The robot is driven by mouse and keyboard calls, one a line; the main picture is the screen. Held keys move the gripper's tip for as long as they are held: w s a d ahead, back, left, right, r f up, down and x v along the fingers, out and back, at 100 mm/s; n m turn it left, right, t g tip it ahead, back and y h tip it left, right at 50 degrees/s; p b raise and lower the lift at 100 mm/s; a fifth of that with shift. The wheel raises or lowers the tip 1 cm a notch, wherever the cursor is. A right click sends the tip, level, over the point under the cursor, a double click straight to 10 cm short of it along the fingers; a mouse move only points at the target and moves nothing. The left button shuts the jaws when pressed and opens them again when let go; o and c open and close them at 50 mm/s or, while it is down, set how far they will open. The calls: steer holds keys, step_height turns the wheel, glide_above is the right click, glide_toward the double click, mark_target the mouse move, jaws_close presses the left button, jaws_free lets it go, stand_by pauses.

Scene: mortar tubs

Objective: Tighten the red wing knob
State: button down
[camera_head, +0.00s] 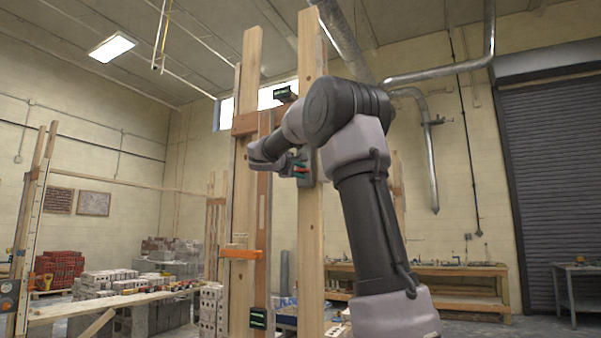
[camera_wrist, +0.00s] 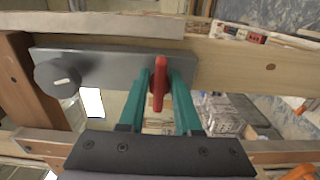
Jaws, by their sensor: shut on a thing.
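The red wing knob (camera_wrist: 159,84) sits on a grey metal plate (camera_wrist: 113,67) fixed to a wooden post (camera_wrist: 225,66) in the wrist view. My gripper (camera_wrist: 161,88) has two teal fingers, one on each side of the knob, and is shut on it. The wing stands lengthwise between the fingertips. In the head view my gripper (camera_head: 301,168) is at the right-hand upright post (camera_head: 311,225), by the grey plate, and the knob is too small there to make out surely.
A round dark grey knob (camera_wrist: 57,77) is on the left end of the plate. In the head view an orange bracket (camera_head: 241,254) crosses the left posts lower down. A workbench (camera_head: 420,270) stands behind at the right. Stacked blocks (camera_head: 110,282) are at the left.

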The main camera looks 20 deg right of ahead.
steer(key=c, duration=0.6)
jaws_free()
steer(key=v, duration=1)
steer(key=shift+s+a, duration=0.25)
steer(key=shift+a, duration=0.1)
